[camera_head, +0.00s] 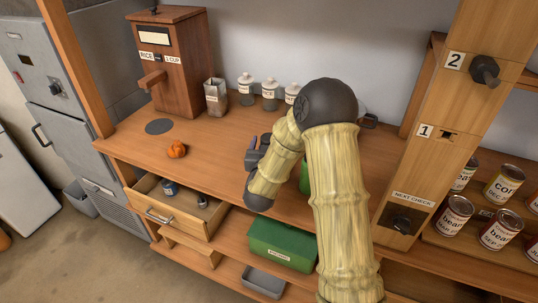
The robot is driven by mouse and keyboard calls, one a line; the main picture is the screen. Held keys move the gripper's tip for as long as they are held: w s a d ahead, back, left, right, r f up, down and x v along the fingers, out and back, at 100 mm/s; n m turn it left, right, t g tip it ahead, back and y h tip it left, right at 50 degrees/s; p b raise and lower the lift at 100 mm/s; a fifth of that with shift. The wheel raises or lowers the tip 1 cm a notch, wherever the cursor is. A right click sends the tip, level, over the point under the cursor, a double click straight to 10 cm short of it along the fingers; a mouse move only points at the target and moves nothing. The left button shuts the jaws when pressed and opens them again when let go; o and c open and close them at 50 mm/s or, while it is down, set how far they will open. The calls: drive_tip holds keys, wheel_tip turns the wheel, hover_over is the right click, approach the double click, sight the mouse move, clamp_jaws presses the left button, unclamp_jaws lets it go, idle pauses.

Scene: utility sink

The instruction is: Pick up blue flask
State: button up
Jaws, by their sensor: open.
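A small blue object (170,187) with a pale part stands in the open wooden drawer (178,221) at the left. It may be the blue flask, but it is too small to be sure. My gripper (254,151) is over the wooden counter in the middle of the view, to the right of the drawer and apart from it. Its dark fingers are open, and I see nothing between them. My arm hides part of the counter and whatever is behind it.
A small grey object (202,201) shares the drawer. An orange pumpkin-like thing (177,149) sits on the counter behind it. A wooden rice dispenser (175,65), a paper bag (216,97) and white-lidded jars (269,94) stand farther back. A green box (283,243) is below; cans (501,229) are right.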

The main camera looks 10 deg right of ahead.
drive_tip(key=shift+x, duration=1)
drive_tip(key=shift+r, duration=0.1)
clamp_jaws()
